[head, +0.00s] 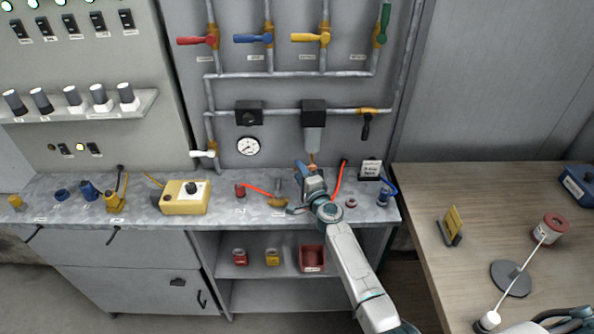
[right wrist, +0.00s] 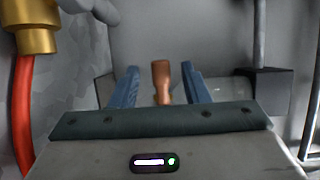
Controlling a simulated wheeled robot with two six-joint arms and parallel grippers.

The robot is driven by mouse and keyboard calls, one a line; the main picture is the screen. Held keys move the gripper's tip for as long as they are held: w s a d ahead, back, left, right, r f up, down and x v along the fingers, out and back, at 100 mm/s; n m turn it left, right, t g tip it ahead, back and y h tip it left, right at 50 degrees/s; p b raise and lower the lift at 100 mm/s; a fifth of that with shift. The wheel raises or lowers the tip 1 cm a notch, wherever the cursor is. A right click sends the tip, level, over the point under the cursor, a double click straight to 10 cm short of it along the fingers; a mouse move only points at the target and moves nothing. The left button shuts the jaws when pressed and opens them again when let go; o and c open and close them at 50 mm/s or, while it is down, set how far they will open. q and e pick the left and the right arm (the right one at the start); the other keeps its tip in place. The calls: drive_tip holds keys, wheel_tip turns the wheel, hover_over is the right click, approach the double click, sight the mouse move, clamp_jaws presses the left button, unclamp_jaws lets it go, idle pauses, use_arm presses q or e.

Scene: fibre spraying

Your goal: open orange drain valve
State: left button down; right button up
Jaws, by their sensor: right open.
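The orange drain valve (head: 312,166) is a small orange-brown piece under the grey filter bowl (head: 313,141) on the pipe panel, partly hidden by my gripper in the head view. My right gripper (head: 311,174) is just below and in front of it, above the bench. In the right wrist view the orange-brown handle (right wrist: 162,78) stands upright between the two blue fingers of my open right gripper (right wrist: 160,88), with a gap visible on each side. Its lower end is hidden behind the gripper body. My left gripper is not in view.
A red hose (head: 339,182) and a brass fitting (right wrist: 36,28) with red tubing are close beside the gripper. A gauge (head: 248,146) and coloured valve levers are on the panel. The bench (head: 222,207) holds a yellow box (head: 184,204). A wooden table (head: 425,195) stands right.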

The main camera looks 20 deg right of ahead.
drive_tip(key=shift+w+a, duration=0.15)
drive_tip(key=shift+w, duration=1.1)
